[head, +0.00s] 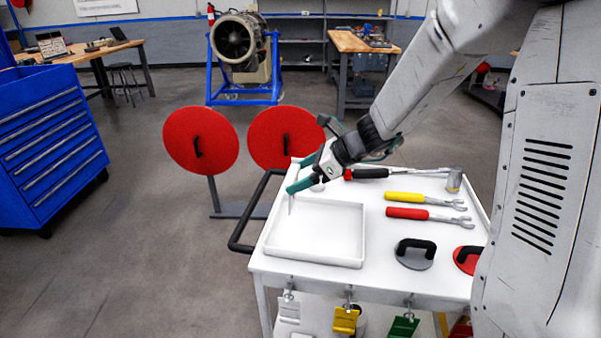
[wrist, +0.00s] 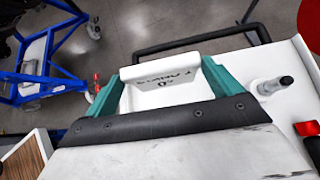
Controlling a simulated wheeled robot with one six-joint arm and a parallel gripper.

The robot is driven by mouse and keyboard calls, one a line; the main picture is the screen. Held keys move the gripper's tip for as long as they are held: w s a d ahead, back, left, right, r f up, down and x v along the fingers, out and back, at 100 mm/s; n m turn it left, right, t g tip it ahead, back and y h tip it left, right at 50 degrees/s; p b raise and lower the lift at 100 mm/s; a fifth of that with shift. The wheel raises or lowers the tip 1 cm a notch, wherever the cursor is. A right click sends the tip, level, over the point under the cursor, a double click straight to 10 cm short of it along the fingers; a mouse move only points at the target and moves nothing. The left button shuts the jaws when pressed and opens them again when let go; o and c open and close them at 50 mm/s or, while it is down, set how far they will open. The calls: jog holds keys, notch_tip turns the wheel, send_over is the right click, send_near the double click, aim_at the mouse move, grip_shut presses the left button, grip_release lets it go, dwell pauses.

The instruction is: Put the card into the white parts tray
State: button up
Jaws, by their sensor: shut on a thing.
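My gripper (head: 296,177) is above the back left part of the white parts tray (head: 314,262). In the wrist view, its teal fingers (wrist: 162,78) are shut on a white card (wrist: 175,72) with dark lettering, too blurred to read.
The white cart top also holds a hammer (head: 454,179), a yellow wrench (head: 404,197), a red wrench (head: 412,213) and a grey disc with a black handle (head: 414,254). Coloured tags (head: 345,320) hang below its front edge. Two red discs (head: 201,140) stand behind the cart.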

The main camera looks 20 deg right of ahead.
notch_tip(320, 180, down, 8)
dwell(0.5)
jog(key=shift+f, duration=0.2)
dwell(0.4)
jog(key=o, duration=0.7)
jog(key=v, duration=0.7)
dwell(0.5)
